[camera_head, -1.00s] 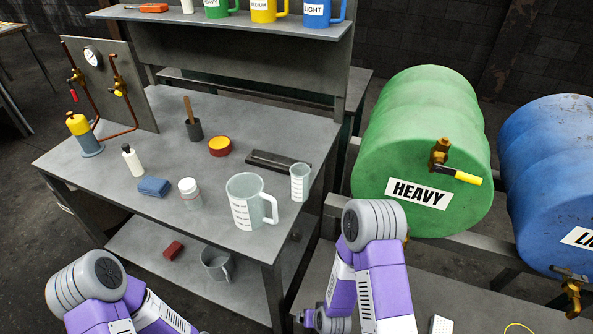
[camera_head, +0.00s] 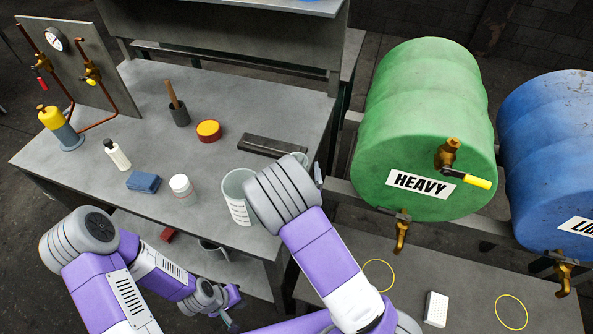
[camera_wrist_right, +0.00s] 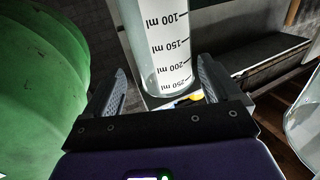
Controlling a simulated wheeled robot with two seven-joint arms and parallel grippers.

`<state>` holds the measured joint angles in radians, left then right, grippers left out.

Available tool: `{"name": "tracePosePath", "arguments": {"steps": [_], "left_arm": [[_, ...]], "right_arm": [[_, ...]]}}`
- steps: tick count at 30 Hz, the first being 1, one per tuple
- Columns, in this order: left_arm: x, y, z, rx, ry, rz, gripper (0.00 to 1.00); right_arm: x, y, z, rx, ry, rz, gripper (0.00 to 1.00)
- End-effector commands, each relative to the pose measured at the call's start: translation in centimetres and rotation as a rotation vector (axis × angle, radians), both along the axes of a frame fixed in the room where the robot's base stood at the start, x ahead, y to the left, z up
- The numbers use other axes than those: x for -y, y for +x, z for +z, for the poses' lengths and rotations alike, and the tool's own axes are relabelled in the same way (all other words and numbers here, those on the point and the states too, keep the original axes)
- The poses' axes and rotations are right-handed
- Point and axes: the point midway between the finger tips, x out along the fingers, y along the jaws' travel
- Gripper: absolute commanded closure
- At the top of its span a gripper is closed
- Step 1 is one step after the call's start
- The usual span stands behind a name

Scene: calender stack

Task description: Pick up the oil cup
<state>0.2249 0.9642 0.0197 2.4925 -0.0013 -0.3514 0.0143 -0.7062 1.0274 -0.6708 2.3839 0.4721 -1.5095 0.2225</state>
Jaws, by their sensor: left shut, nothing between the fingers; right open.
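A clear graduated cup (camera_wrist_right: 160,45) with black ml marks stands between the open fingers of my right gripper (camera_wrist_right: 162,72) in the right wrist view. I cannot tell whether the fingers touch it. In the head view only a bit of its rim (camera_head: 301,157) shows behind my right arm. A larger clear jug (camera_head: 236,191) stands to its left, partly hidden by that arm; its edge (camera_wrist_right: 303,122) also shows at the right of the wrist view. My left gripper (camera_head: 229,319) is shut and empty, low in front of the bench.
The grey bench (camera_head: 225,95) also holds a dark bar (camera_head: 272,146), a white jar (camera_head: 181,187), a blue sponge (camera_head: 143,181), a white bottle (camera_head: 117,155) and a red-yellow tin (camera_head: 208,130).

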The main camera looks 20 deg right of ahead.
Motion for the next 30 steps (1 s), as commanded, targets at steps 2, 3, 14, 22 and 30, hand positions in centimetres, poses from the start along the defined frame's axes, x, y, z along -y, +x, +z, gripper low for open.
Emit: {"name": "tracePosePath", "arguments": {"steps": [2,3,14,22,30], "left_arm": [[0.0,0.1,0.2,0.002,0.000,0.001,1.00],[0.0,0.1,0.3,0.002,0.000,0.001,1.00],[0.0,0.1,0.3,0.002,0.000,0.001,1.00],[0.0,0.1,0.3,0.002,0.000,0.001,1.00],[0.0,0.1,0.3,0.002,0.000,0.001,1.00]], "right_arm": [[0.0,1.2,0.4,0.004,-0.002,0.000,0.09],[-0.1,1.9,0.5,0.003,-0.002,0.000,0.09],[0.4,4.6,0.5,-0.002,-0.001,-0.001,0.09],[0.4,4.5,0.5,-0.002,-0.001,-0.001,0.34],[0.4,4.5,0.5,-0.002,-0.001,-0.001,0.75]]}}
